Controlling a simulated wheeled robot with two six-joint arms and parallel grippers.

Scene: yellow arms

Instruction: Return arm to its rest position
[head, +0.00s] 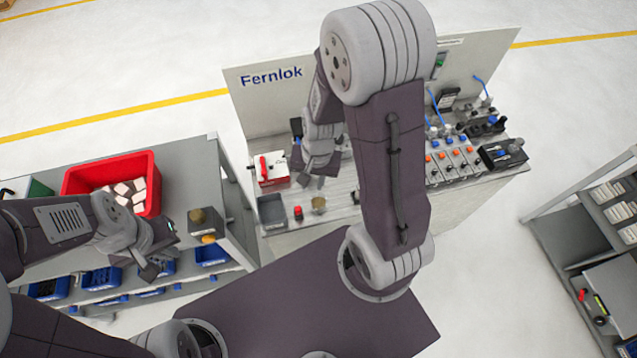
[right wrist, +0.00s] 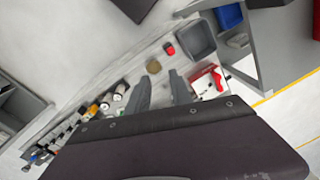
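My right arm rises in the middle of the head view and bends over to the bench. Its gripper (head: 314,180) hangs in front of the Fernlok panel, above the bench's left part. In the right wrist view the two fingers of this gripper (right wrist: 160,80) stand apart with nothing between them. My left gripper (head: 160,260) is at the front edge of the left table, near a dark block with a brownish knob (head: 206,220). I see nothing held in it, but its finger gap is unclear.
The bench holds a red-and-white box (head: 270,171), a grey bin (head: 271,210), a red button (head: 298,212) and a row of valve units (head: 455,160). A red crate (head: 150,172) of pale pieces stands on the left table. A shelf (head: 580,235) stands right, beyond open floor.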

